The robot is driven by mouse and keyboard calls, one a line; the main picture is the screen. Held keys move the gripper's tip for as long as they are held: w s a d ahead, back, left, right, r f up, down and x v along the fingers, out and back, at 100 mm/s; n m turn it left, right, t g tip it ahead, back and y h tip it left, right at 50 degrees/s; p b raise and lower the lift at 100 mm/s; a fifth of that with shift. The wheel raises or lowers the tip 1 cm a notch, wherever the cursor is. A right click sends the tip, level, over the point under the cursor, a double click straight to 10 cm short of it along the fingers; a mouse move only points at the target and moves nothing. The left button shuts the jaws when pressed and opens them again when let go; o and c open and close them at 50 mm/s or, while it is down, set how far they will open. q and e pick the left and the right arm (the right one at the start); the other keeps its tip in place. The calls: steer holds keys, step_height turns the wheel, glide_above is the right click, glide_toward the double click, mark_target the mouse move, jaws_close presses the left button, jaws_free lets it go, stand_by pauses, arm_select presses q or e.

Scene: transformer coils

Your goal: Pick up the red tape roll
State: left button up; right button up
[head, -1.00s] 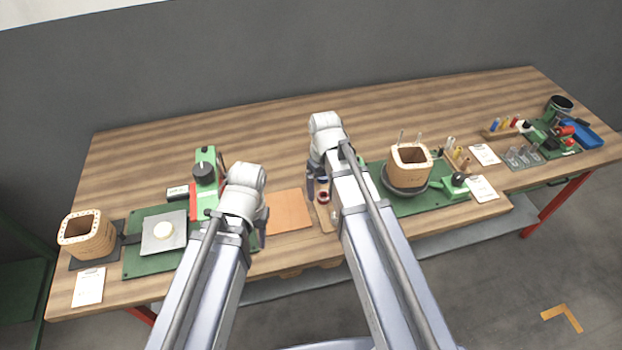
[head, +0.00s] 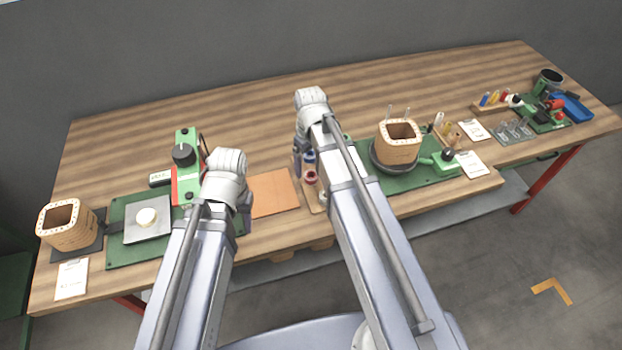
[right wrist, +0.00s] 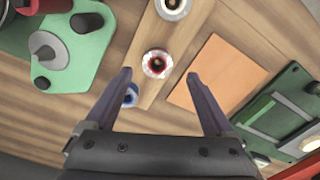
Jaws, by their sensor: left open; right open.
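The red tape roll (head: 311,177) lies on a narrow wooden board near the middle of the table, just right of my right gripper (head: 298,165). In the right wrist view the red tape roll (right wrist: 157,64) has a white ring round a red core. My right gripper (right wrist: 160,76) is open. The roll appears between and just past its fingertips, with no contact visible. A blue roll (right wrist: 130,95) sits by one finger, partly covered by it. My left gripper (head: 244,197) is open and empty, mostly hidden by its own wrist.
An orange-brown sheet (head: 273,193) lies left of the rolls. Another pale roll (right wrist: 172,7) is on the same board. A green mat (head: 430,175) with a wooden coil form (head: 398,148) stands to the right. The back of the table is clear.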

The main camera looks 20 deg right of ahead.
mark_target(311, 177)
arm_select(q)
step_height(311, 177, down, 5)
steer(key=b, duration=0.4)
arm_select(e)
step_height(311, 177, down, 5)
steer(key=shift+w+d+r, duration=0.1)
steer(key=shift+d, duration=0.05)
arm_select(q)
steer(key=shift+r, duration=0.1)
arm_select(e)
jaws_close()
arm_select(q)
steer(key=shift+r, duration=0.1)
arm_select(e)
steer(key=shift+r, duration=0.1)
arm_select(q)
step_height(311, 177, up, 10)
steer(key=p, duration=0.9)
steer(key=shift+p, duration=0.4)
arm_select(e)
step_height(311, 177, up, 10)
